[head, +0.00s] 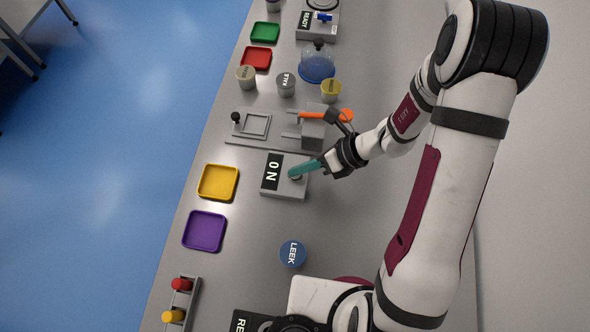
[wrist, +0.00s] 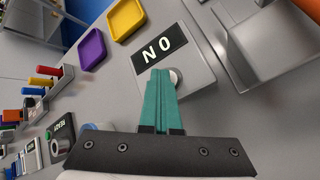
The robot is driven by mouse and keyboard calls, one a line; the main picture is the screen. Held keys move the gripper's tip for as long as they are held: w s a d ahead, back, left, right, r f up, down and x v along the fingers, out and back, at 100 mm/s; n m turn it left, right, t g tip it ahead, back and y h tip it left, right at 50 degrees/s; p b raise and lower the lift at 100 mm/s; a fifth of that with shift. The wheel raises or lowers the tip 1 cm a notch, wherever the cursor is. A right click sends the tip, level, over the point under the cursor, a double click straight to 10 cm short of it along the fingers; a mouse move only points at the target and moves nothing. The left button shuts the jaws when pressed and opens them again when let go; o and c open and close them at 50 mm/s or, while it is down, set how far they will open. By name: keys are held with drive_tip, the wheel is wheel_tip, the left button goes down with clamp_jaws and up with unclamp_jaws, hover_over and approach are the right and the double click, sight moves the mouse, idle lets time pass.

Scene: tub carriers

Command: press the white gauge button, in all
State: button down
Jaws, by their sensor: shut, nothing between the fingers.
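A grey box (head: 287,190) stands in the middle of the table, with a black display showing the letters O and N. In the wrist view the box (wrist: 190,55) has a pale round button (wrist: 177,76) beside its display (wrist: 160,46). My gripper (head: 292,174), with teal fingers, is shut and empty, its tips at the button. In the wrist view my gripper (wrist: 160,73) covers the button's left part. I cannot tell whether the tips touch it or how far it is pushed in.
A grey fixture with an orange handle (head: 311,116) stands just behind the box. Yellow (head: 218,197) and purple (head: 190,246) trays lie to the left. A blue LEEK tub (head: 292,253) stands in front. Several tubs and red and green trays are farther back.

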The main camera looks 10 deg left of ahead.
sight(300, 176)
drive_tip(key=shift+r, duration=0.7)
drive_tip(key=shift+r, duration=2.55)
